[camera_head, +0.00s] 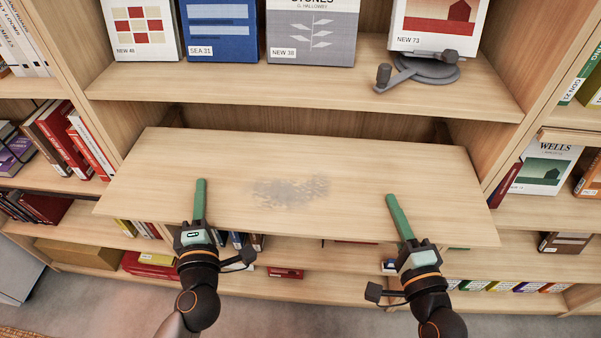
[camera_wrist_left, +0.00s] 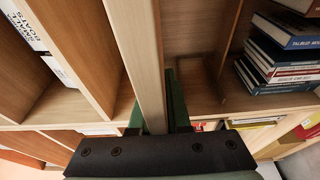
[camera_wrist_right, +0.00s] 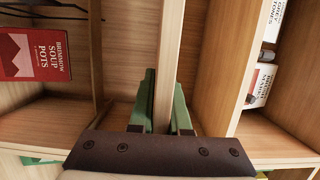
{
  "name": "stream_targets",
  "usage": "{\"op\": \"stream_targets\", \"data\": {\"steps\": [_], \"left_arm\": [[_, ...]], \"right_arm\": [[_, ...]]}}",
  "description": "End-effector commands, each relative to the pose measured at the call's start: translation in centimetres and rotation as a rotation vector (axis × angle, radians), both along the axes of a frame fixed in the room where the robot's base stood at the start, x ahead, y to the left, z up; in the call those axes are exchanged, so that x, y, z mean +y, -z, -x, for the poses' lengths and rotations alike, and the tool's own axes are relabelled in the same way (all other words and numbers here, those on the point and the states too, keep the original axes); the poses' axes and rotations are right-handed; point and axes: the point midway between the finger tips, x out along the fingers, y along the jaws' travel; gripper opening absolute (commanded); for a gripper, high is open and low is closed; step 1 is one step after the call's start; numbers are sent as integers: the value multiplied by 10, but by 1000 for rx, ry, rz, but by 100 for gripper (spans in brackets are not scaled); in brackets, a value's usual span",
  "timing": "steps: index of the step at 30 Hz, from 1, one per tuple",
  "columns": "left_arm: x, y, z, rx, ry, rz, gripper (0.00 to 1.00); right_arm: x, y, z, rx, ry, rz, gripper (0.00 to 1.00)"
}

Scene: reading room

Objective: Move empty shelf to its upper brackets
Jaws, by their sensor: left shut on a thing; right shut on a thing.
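The empty shelf (camera_head: 290,180) is a pale wooden board with a grey dusty patch in its middle. It juts out of the bookcase bay, below the upper fixed shelf. My left gripper (camera_head: 200,187) is shut on its front edge left of centre, and my right gripper (camera_head: 393,203) is shut on the same edge right of centre. Only the upper green fingers show from above. Both wrist views show the board edge-on between green fingers. Dark bracket-like pieces show behind the board at left (camera_head: 174,116) and right (camera_head: 441,131); whether the board touches them I cannot tell.
Uprights flank the bay; books fill the side bays. Below the board are a lower shelf (camera_head: 330,255) with books and a red box (camera_head: 150,265).

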Motion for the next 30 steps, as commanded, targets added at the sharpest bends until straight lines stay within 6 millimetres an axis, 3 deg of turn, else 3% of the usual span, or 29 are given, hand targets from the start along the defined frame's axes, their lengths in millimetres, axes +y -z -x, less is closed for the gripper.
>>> {"op": "stream_targets", "data": {"steps": [1,30], "left_arm": [[-6,-2,-1,-5,19,4,0],[-6,0,-49,-5,19,1,0]], "right_arm": [[4,-3,-1,-4,-7,-5,0],[5,-1,-50,-6,-8,-4,0]]}}
